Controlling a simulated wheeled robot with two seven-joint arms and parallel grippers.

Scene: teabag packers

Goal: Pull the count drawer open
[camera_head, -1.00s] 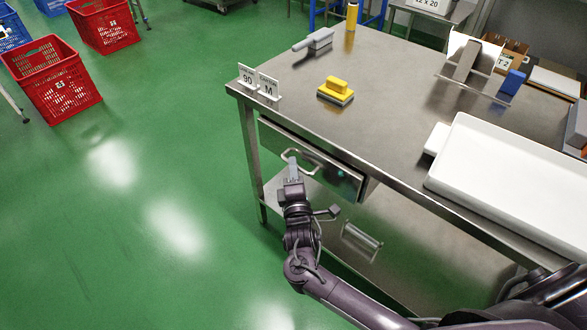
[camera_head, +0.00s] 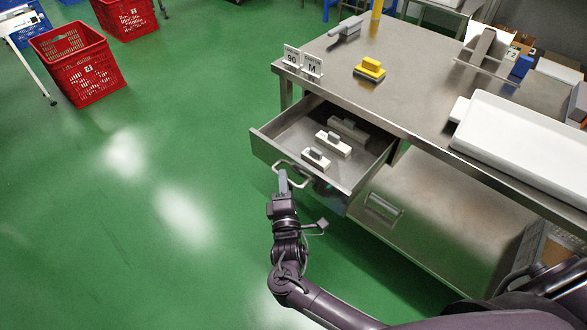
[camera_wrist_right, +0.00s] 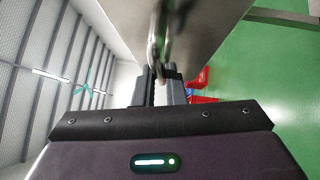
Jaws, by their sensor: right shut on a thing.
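The count drawer (camera_head: 268,141) is a steel drawer under the table's front left edge. It stands well out from the table, and several white blocks with grey handles (camera_head: 333,144) lie inside it. My right gripper (camera_head: 283,180) is shut on the drawer's bar handle (camera_head: 302,180) at the drawer front. In the right wrist view the gripper's fingers (camera_wrist_right: 160,88) close around the handle, and the steel drawer front (camera_wrist_right: 205,30) fills the top. My left gripper is not in view.

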